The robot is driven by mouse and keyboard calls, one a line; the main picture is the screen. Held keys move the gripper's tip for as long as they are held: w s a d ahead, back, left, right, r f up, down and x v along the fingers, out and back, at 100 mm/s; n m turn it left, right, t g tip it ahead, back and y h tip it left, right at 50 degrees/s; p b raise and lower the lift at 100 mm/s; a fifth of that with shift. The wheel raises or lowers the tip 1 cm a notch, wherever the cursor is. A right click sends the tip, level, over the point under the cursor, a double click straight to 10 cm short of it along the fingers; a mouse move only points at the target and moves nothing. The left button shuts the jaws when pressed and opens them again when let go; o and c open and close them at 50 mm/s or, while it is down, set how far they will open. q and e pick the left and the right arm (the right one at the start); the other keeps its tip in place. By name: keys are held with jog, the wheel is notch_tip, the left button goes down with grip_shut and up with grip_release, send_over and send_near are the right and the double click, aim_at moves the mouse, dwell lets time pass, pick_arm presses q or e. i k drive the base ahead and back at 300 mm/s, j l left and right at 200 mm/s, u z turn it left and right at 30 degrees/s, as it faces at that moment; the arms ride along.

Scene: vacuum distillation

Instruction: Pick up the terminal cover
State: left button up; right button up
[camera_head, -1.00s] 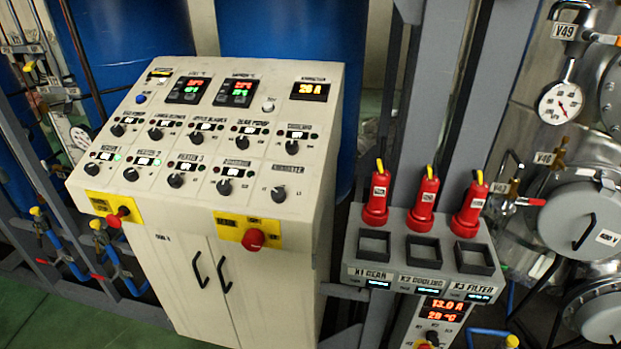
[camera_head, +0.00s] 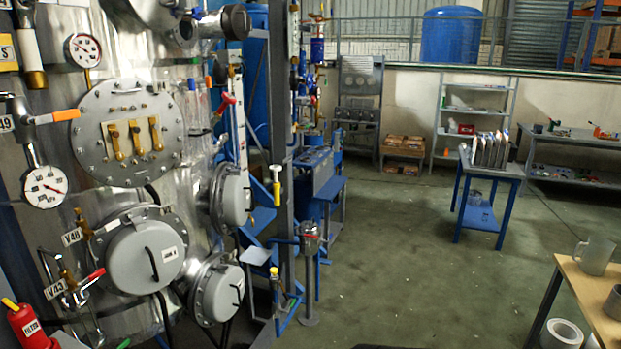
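Three grey round covers with dark bar handles and small white labels are on the side of the steel vessel (camera_head: 190,115). The largest cover (camera_head: 143,257) is at the lower left, a second cover (camera_head: 232,195) is to its upper right, and a third cover (camera_head: 219,291) is low on the right. The labels are too small to read clearly, and I cannot tell which is the terminal cover. All three look seated on their flanges. Neither of my grippers is in view.
Valves and a gauge (camera_head: 44,187) stick out from the vessel. A wooden-topped table (camera_head: 590,292) is at the right edge, and a blue cart (camera_head: 490,176) stands farther back. The green floor (camera_head: 400,255) between is clear.

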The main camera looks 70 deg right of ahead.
aim_at(237, 195)
jog(key=z, duration=2.05)
jog(key=i+l+u, duration=0.1)
jog(key=i+l, duration=0.3)
jog(key=i, duration=0.2)
jog(key=i+l+u, duration=0.1)
jog(key=i+l, duration=0.35)
jog(key=i, duration=0.15)
